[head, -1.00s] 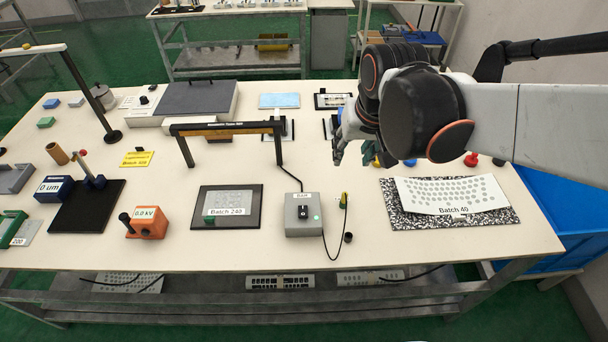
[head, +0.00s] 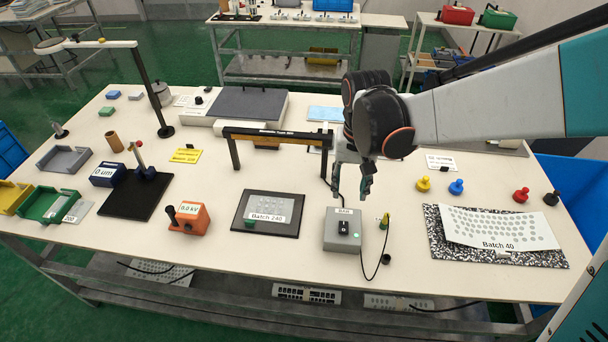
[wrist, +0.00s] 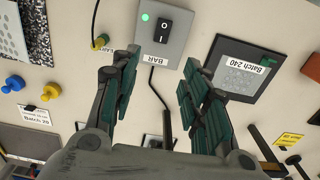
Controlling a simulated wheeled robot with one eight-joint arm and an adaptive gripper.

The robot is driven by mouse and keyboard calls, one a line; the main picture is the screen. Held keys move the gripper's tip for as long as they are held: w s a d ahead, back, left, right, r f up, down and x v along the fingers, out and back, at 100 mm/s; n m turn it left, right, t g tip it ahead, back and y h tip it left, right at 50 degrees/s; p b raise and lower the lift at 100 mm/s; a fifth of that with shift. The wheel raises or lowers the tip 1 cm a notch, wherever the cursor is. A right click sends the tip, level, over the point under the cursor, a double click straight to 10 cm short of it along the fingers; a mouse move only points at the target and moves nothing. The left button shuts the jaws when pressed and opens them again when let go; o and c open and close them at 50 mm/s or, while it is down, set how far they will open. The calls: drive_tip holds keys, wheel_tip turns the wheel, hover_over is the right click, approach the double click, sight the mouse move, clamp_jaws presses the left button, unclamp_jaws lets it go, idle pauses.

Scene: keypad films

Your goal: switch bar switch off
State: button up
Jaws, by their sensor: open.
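The bar switch is a grey box (head: 342,230) with a black rocker (head: 343,228), a lit green lamp and a BAR label, on the table right of the Batch 240 plate. In the wrist view the rocker (wrist: 162,26) shows O and I marks, beside the glowing green lamp (wrist: 145,17). My gripper (head: 350,192) is above and just behind the box in the head view, apart from it. In the wrist view my gripper (wrist: 160,70) is open and empty, its two fingers pointing toward the box with the label between them.
A black bar frame (head: 275,134) stands behind and left of the box. A black cable runs from the box to a yellow plug (head: 384,221) on the right. The Batch 240 plate (head: 268,212) lies left. Yellow and blue knobs (head: 456,187) stand farther right.

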sight(344, 221)
wheel_tip(344, 221, down, 13)
drive_tip(key=b, duration=0.4)
drive_tip(key=shift+r, duration=0.1)
clamp_jaws()
